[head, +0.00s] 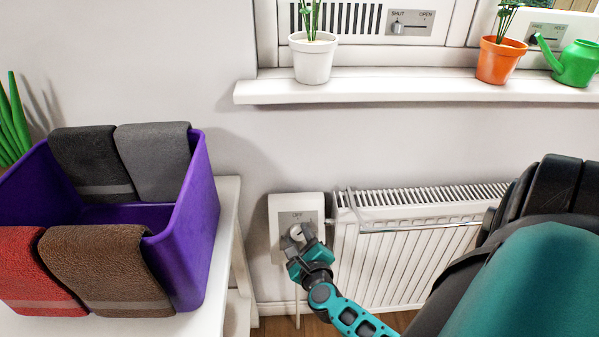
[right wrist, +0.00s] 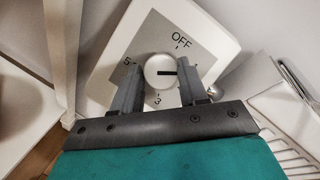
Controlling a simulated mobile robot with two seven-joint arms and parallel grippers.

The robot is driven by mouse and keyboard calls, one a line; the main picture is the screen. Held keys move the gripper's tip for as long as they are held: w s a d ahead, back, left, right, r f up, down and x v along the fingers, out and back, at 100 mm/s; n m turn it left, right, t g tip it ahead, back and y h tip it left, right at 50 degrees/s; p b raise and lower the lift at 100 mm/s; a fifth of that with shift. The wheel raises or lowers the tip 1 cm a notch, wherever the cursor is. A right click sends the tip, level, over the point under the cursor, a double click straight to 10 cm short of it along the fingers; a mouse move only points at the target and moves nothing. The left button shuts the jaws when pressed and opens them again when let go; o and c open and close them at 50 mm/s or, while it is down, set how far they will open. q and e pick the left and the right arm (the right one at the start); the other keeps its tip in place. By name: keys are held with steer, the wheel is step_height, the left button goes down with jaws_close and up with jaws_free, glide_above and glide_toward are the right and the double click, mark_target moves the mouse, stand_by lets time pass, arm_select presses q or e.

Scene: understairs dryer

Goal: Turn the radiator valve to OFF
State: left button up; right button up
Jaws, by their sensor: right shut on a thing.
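The radiator valve is a white box (head: 283,206) with a grey dial plate on the wall, left of the radiator (head: 385,255). Its round white knob (right wrist: 158,65) sits between the fingers of my right gripper (right wrist: 160,90), which is shut on it. In the head view my right gripper (head: 298,238) reaches the knob from below. In the right wrist view, OFF (right wrist: 181,43) is at upper right, 5 at left and 3 below. The knob's dark mark points right, off OFF; any number there is hidden by the finger. My left gripper is out of view.
A purple bin (head: 195,235) with towels stands on a white table (head: 229,212) at left. A towel rail (head: 420,227) runs along the radiator front. The windowsill (head: 400,88) above holds a white pot (head: 313,62), an orange pot (head: 500,62) and a green watering can (head: 577,65).

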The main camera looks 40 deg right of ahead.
steer(key=shift+s+d+r+n+y+p, duration=0.1)
steer(key=shift+n+y+p, duration=0.15)
steer(key=shift+n+p, duration=0.3)
steer(key=shift+s+d+r+n+y+p, duration=0.1)
steer(key=shift+n+y+p, duration=0.2)
steer(key=shift+n, duration=0.35)
steer(key=n+y+p, duration=0.1)
steer(key=n+p, duration=0.1)
steer(key=n, duration=0.1)
steer(key=shift+r+p, duration=0.1)
steer(key=shift+p, duration=0.2)
steer(key=n+g+y+p, duration=0.1)
steer(key=n+p, duration=0.2)
steer(key=shift+n, duration=0.4)
steer(key=shift+w+n+p, duration=0.1)
steer(key=shift+n+p, duration=0.2)
steer(key=shift+p, duration=0.3)
steer(key=shift+d+n+g+y+p, duration=0.1)
steer(key=shift+n+g+y+p, duration=0.35)
steer(key=shift+n+p, duration=0.7)
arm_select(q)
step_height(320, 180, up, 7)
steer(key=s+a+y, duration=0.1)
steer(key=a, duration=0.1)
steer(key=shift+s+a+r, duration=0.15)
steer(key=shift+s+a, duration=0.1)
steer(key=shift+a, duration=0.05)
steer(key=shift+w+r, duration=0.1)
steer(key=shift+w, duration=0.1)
